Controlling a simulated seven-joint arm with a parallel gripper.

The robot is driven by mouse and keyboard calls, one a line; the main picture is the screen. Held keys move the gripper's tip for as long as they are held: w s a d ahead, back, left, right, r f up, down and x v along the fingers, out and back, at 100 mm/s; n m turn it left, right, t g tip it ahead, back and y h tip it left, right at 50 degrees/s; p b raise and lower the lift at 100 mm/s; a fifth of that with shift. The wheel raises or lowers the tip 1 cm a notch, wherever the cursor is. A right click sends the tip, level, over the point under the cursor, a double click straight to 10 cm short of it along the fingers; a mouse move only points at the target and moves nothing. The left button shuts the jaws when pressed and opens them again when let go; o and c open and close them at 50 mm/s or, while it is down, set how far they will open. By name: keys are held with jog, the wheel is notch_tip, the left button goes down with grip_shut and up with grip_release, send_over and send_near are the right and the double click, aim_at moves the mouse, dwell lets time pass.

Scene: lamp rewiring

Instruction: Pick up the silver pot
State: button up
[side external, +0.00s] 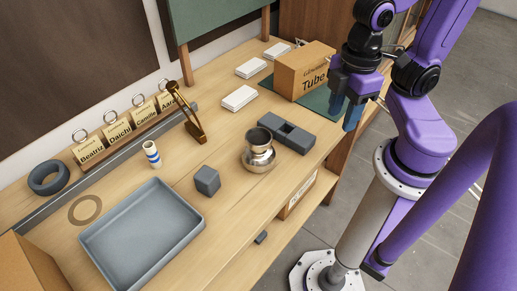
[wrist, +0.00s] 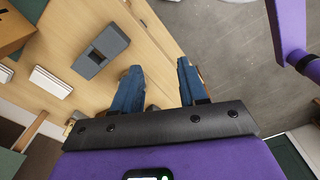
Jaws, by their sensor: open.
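My gripper (side external: 344,114) is open and empty, above and to the right of the pot, near the cardboard box. In the wrist view my gripper's blue fingers (wrist: 159,66) are spread apart over the bench edge. I cannot make out the pot in that view.
A cardboard box (side external: 304,72) stands on a green mat behind the pot. A small grey cube (side external: 207,180), a grey tray (side external: 142,238), a striped cup (side external: 152,153) and a brass-coloured stand (side external: 187,112) are to the left. White blocks (side external: 239,98) lie farther back.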

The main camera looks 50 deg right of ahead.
dwell(0.4)
jog(key=o, duration=1)
jog(key=shift+o, duration=0.2)
jog(key=n+t+h, duration=0.8)
jog(key=n+t, duration=0.3)
jog(key=n, duration=0.5)
send_near(256, 132)
jog(key=x, duration=0.9)
jog(key=shift+w+f, duration=0.1)
jog(key=shift+w, duration=0.05)
